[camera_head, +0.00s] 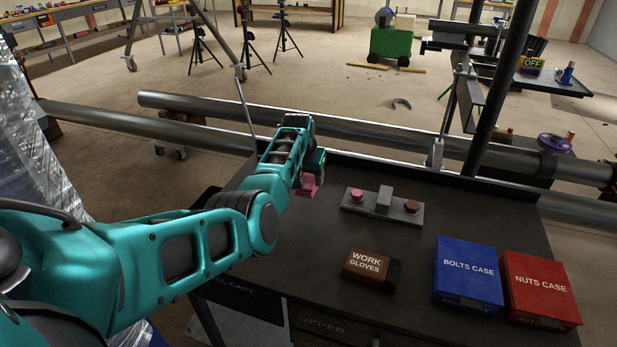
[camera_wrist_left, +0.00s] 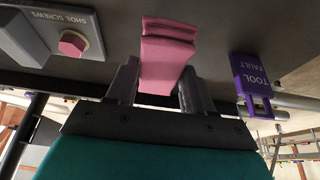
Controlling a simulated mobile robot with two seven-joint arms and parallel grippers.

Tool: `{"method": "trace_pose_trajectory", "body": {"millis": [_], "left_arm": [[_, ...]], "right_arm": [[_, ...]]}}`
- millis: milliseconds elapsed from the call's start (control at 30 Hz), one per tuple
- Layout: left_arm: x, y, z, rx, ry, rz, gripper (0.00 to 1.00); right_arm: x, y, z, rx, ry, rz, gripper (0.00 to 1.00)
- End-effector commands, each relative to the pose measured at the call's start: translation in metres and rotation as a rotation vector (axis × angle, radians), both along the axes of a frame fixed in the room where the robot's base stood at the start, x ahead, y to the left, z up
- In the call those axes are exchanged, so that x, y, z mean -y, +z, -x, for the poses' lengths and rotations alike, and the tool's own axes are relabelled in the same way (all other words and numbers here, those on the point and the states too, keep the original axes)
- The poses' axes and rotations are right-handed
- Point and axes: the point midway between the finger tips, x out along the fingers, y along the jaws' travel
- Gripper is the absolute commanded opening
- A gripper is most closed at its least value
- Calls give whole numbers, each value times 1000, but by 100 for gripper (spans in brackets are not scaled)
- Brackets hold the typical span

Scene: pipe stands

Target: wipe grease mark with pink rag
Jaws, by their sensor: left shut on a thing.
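My left gripper (camera_head: 311,178) is shut on the pink rag (camera_head: 309,187) over the back left part of the dark cart top (camera_head: 330,262). In the left wrist view the folded pink rag (camera_wrist_left: 167,55) is between the two grey fingers and sticks out past their tips. I cannot tell whether the rag touches the cart top. I make out no grease mark; my arm hides part of the top's left side. My right gripper is not in view.
A grey shoe screws tray (camera_head: 382,208) sits right of the rag. A work gloves box (camera_head: 368,266), a blue bolts case (camera_head: 467,272) and a red nuts case (camera_head: 540,288) stand nearer. A purple tool fault tag (camera_wrist_left: 254,82) is beside the gripper. Pipes (camera_head: 400,137) run behind.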

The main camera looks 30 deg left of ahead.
Motion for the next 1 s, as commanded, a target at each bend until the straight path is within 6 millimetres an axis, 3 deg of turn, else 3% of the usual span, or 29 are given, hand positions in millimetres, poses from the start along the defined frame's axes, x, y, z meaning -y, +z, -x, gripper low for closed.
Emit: {"method": "trace_pose_trajectory", "body": {"millis": [67,367,1000], "left_arm": [[0,12,-1,1,0,0,17],[-2,30,-9,3,1,0,17],[-3,31,-8,1,1,-1,17]], "right_arm": [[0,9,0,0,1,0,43],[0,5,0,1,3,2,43],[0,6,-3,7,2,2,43]]}}
